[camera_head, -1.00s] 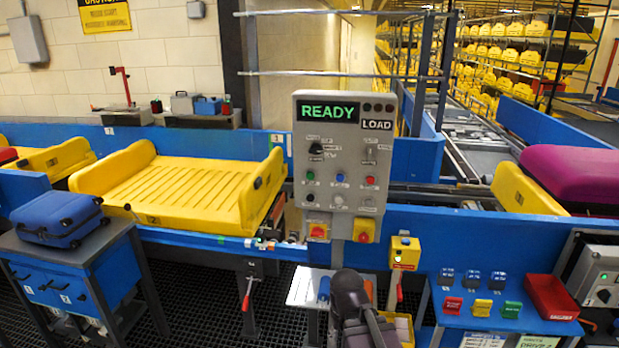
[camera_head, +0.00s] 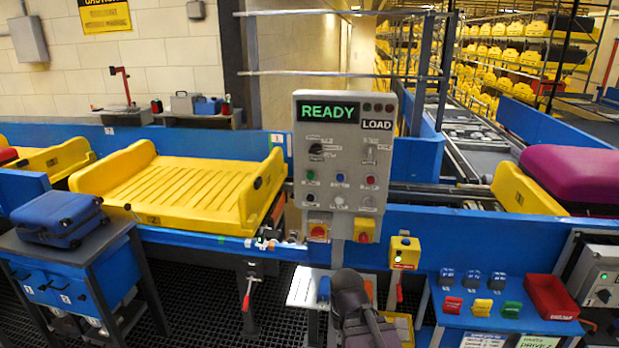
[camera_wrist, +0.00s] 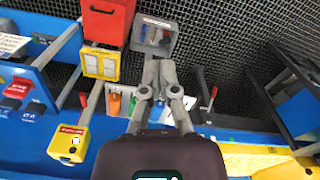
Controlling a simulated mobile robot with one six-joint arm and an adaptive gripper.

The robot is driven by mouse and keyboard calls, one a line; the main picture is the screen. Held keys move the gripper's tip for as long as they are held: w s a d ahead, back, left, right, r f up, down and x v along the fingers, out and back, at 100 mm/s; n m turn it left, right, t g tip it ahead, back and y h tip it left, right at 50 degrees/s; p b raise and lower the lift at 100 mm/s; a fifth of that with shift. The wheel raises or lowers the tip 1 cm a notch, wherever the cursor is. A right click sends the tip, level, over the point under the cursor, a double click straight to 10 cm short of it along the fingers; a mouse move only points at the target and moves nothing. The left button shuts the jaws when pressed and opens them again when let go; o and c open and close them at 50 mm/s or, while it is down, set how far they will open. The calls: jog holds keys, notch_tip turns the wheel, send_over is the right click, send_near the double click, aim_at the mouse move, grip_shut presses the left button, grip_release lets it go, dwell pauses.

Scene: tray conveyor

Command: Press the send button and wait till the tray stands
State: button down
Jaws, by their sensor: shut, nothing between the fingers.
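An empty yellow tray (camera_head: 185,188) with raised ends stands on the blue conveyor, left of the grey control panel (camera_head: 340,150). The panel shows a green READY display (camera_head: 328,111) and a LOAD label, with knobs and several small coloured buttons. Their small labels are unreadable, so I cannot tell which is the send button. My gripper (camera_wrist: 160,68) is shut and empty, pointing at the floor area, apart from the buttons.
A blue suitcase (camera_head: 60,217) lies on a side table at left. A purple suitcase (camera_head: 577,172) rests in another yellow tray (camera_head: 523,188) at right. Dark mesh floor (camera_head: 210,290) lies below.

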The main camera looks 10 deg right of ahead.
aim_at(310, 176)
dwell(0.5)
jog(key=w+a+r+n+t+y+p, duration=0.1)
jog(key=w+a+r+t+y+p, duration=0.25)
jog(key=w, duration=0.55)
jog(key=w+a+r+n+t+y+p, duration=0.1)
jog(key=w+a+r+t+y, duration=0.25)
jog(key=w+r, duration=0.4)
jog(key=w+d+r+m+t+p, duration=0.1)
jog(key=w+r+m+t, duration=0.1)
jog(key=w+r, duration=0.4)
jog(key=w+d+r+m+t+p, duration=0.1)
jog(key=w+r+t, duration=0.4)
jog(key=w, duration=0.7)
notch_tip(310, 176, up, 2)
jog(key=shift+w+d+m+t+p, duration=0.15)
jog(key=shift+w+m+t+p, duration=0.25)
jog(key=shift+p, duration=0.4)
jog(key=shift+w, duration=0.15)
jog(key=shift+w+d, duration=0.45)
jog(key=shift+w, duration=0.9)
jog(key=shift+w+d, duration=0.45)
jog(key=shift+w, duration=0.9)
jog(key=shift+w+d, duration=0.45)
jog(key=shift+w, duration=0.9)
